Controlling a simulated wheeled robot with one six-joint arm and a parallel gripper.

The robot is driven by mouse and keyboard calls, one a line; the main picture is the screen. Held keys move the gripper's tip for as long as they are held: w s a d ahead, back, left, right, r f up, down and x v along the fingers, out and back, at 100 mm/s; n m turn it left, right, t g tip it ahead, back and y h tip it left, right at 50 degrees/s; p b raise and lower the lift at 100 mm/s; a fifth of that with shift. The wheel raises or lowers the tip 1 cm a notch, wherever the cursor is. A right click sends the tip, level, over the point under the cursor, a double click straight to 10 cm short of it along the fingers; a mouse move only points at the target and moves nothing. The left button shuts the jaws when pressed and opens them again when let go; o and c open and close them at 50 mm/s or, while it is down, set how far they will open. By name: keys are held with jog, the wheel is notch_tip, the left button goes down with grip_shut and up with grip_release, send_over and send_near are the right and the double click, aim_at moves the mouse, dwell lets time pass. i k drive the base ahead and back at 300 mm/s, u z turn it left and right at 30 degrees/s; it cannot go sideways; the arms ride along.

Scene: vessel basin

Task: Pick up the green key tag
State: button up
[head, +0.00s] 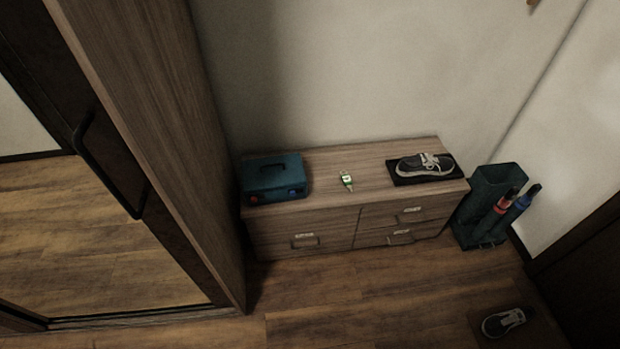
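A small green and white key tag (346,180) lies on top of the low wooden cabinet (372,163), near the middle of its top. It is too small to make out in detail. My gripper is not in the head view, so its position relative to the tag does not show.
A teal box (274,178) with a handle stands left of the tag. A dark umbrella stand (490,190) is beside the cabinet. Another shoe (503,322) is on the floor. A tall wardrobe (165,120) stands left.

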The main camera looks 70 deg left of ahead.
aim_at(346, 180)
jog(key=u, duration=1.85)
